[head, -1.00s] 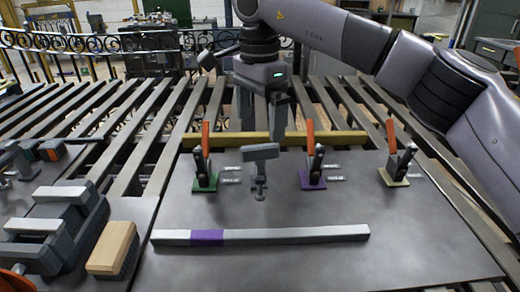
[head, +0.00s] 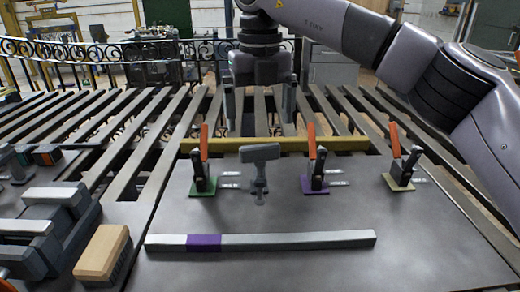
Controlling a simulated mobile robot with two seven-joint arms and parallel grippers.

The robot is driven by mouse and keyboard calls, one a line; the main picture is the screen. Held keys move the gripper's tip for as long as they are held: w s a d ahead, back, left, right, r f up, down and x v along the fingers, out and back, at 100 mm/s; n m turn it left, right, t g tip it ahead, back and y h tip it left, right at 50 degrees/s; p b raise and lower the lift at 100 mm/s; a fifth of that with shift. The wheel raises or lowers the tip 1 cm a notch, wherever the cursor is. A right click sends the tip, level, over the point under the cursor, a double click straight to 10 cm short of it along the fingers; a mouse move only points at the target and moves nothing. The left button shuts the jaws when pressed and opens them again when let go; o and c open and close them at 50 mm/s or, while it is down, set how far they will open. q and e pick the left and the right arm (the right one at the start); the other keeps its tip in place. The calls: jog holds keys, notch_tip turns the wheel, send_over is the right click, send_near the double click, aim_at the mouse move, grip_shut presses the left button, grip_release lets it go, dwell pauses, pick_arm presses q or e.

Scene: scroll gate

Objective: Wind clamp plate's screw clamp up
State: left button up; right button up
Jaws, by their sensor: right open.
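The clamp plate (head: 300,215) is a broad grey sheet on the slatted table in the head view. The screw clamp (head: 260,153) stands near its back edge, with a grey T-shaped top and a thin spindle ending in a small foot. Toggle clamps with orange handles flank it: one on a green base (head: 203,193) to its left, one on a purple base (head: 315,191) and one on a yellow base (head: 399,184) to its right. My right gripper (head: 260,112) is open and empty, fingers down, behind and above the screw clamp, apart from it. My left gripper is not in view.
A grey bar (head: 300,241) with a purple section lies across the plate's front. A vise-like grey block (head: 45,225) and a wood-backed brush (head: 103,252) sit at left. A yellow rail (head: 290,145) runs behind the clamps. The plate between clamps and bar is clear.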

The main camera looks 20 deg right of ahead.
aim_at(260, 146)
jog(key=shift+f+m, duration=0.2)
jog(key=shift+m, duration=0.2)
notch_tip(260, 146, down, 7)
jog(key=shift+r, duration=0.15)
jog(key=shift+c, duration=0.3)
jog(key=c, duration=0.7)
